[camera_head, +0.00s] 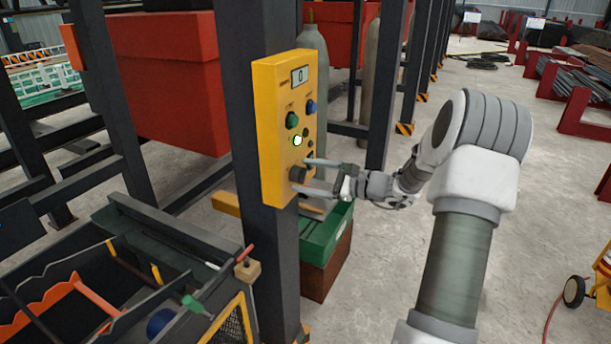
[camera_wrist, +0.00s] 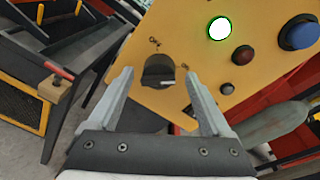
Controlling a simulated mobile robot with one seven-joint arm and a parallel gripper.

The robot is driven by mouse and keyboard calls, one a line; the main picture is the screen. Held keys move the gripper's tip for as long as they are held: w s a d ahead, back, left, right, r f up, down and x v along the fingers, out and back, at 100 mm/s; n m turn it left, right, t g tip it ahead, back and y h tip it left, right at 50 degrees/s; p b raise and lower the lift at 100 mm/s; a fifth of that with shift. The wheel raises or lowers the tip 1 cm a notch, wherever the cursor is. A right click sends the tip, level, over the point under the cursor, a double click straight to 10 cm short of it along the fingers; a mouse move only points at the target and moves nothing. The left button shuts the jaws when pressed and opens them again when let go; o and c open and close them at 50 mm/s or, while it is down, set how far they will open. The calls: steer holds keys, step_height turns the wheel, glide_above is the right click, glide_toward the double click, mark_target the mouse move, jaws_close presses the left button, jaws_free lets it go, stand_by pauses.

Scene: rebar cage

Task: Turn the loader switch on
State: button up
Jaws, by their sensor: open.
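The yellow control panel (camera_head: 283,125) is fixed to a dark upright post, with a small display, several coloured buttons and a lit white-green button (camera_head: 297,141). A black rotary switch (camera_head: 297,174) sits low on the panel; I take it to be the loader switch. In the wrist view the switch (camera_wrist: 158,70) lies between the finger ends, its knob showing a pale mark. My gripper (camera_head: 309,177) is open at the panel, one finger above the switch and one below. In the wrist view the fingers (camera_wrist: 160,92) stand apart on either side of the knob. Contact cannot be told.
A dark bin with tools (camera_head: 130,290) stands at the lower left. A green crate (camera_head: 325,232) is below the panel, behind the post. Grey gas cylinders (camera_head: 313,85) and red containers (camera_head: 165,80) stand behind.

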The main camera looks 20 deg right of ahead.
steer(key=v, duration=1.6)
steer(key=shift+s+d+b, duration=0.2)
steer(key=shift+s+b, duration=0.05)
steer(key=shift+b, duration=0.2)
steer(key=shift+r, duration=0.1)
